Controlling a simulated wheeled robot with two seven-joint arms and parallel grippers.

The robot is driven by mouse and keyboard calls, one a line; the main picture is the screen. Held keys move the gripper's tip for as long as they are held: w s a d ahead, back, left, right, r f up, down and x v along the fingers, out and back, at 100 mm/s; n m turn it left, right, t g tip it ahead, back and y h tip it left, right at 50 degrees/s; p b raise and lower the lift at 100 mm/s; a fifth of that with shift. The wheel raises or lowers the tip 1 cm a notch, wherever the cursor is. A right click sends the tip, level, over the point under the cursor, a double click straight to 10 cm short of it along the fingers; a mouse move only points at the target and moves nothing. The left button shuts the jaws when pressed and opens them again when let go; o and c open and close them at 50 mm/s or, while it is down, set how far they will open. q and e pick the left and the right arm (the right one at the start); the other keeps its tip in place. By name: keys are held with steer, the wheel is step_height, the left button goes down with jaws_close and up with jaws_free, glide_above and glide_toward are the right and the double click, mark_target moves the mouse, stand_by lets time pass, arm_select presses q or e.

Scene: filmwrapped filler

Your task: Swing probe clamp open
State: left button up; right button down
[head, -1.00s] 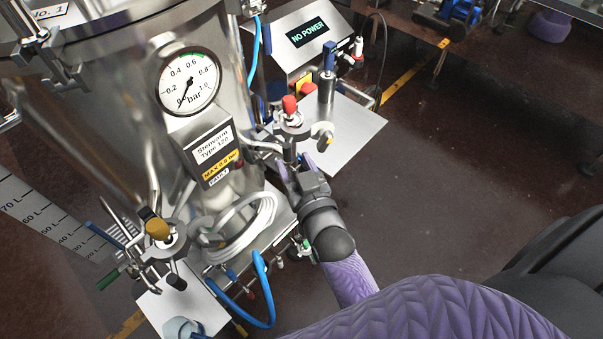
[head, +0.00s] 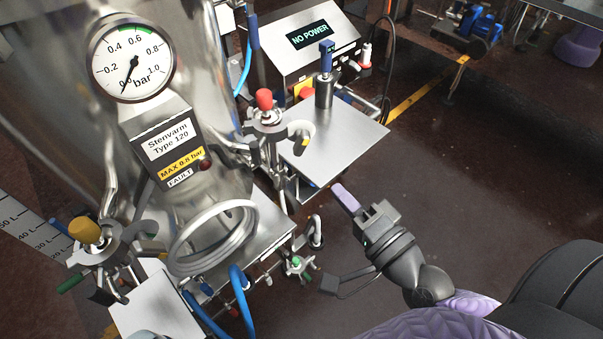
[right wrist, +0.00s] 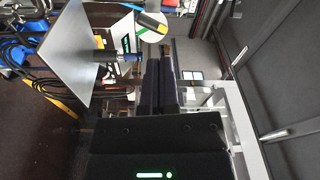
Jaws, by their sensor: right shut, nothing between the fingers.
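A metal clamp with a red knob (head: 264,100) is fixed at the vessel's right side in the head view. A similar clamp with a yellow knob (head: 84,231) is at its lower left. No label shows which is the probe clamp, and I cannot tell whether either is open. A blue-topped metal cylinder (head: 325,90) stands upright on a steel plate (head: 345,150). My right gripper (head: 345,198) is shut and empty, apart from and to the lower right of the red-knobbed clamp. In the right wrist view its dark fingers (right wrist: 160,85) point past the plate. My left gripper is out of view.
The steel vessel carries a pressure gauge (head: 132,58) and a sign box (head: 167,145). A control box (head: 300,40) reads "NO POWER". Coiled pale tubing (head: 215,235) and blue hoses (head: 240,290) hang low. Floor right of the plate is open.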

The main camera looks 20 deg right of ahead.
steer(key=f+m, duration=0.1)
steer(key=p, duration=0.3)
glide_toward(278, 137)
steer(key=a+x, duration=0.1)
steer(key=x, duration=0.2)
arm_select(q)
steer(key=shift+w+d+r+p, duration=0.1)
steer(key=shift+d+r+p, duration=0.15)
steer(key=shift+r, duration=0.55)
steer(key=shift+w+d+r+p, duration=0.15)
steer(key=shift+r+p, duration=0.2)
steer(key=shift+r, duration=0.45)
arm_select(e)
steer(key=shift+w+a+m+g+y, duration=0.2)
steer(key=shift+w+a, duration=0.3)
steer(key=shift+a, duration=0.25)
steer(key=shift+w+a+m+g+y, duration=0.2)
steer(key=shift+w+a, duration=0.25)
steer(key=shift+a, duration=0.3)
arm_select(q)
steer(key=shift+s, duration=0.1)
